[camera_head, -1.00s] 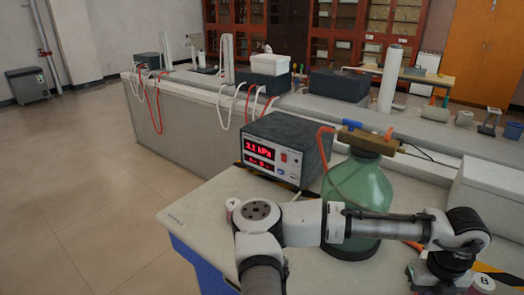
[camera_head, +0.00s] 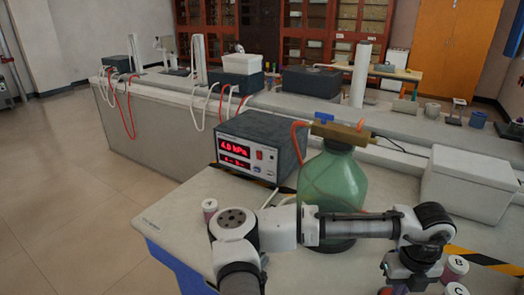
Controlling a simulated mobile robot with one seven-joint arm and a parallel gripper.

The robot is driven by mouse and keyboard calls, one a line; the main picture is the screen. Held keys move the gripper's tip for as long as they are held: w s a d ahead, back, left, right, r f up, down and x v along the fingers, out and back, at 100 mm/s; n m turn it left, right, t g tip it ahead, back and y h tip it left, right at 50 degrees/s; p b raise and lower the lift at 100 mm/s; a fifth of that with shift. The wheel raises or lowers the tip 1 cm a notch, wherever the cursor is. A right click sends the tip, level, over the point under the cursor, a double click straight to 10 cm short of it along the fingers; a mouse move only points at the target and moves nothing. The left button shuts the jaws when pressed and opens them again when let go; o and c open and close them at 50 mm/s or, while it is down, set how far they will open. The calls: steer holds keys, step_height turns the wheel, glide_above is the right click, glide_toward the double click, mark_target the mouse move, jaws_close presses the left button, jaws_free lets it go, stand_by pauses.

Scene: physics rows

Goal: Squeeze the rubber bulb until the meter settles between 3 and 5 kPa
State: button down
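The meter (camera_head: 262,140) is a dark grey box with a red display on the table, left of the green bottle. Its upper line reads 4.0 kPa; the lower line is too small to read. The green glass bottle (camera_head: 335,175) has a brass-coloured fitting with a blue lever and an orange hose on top. My arm crosses in front of it. My gripper (camera_head: 401,272) is at the bottom right, pointing down and partly cut off by the frame edge. I cannot make out the rubber bulb.
A white box (camera_head: 470,184) is at the right. A long bench (camera_head: 170,118) with equipment runs behind.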

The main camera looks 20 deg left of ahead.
steer(key=shift+f, duration=0.45)
steer(key=shift+r, duration=0.1)
steer(key=shift+r+p, duration=1.55)
steer(key=shift+r, duration=0.15)
step_height(320, 180, up, 7)
steer(key=p, duration=0.5)
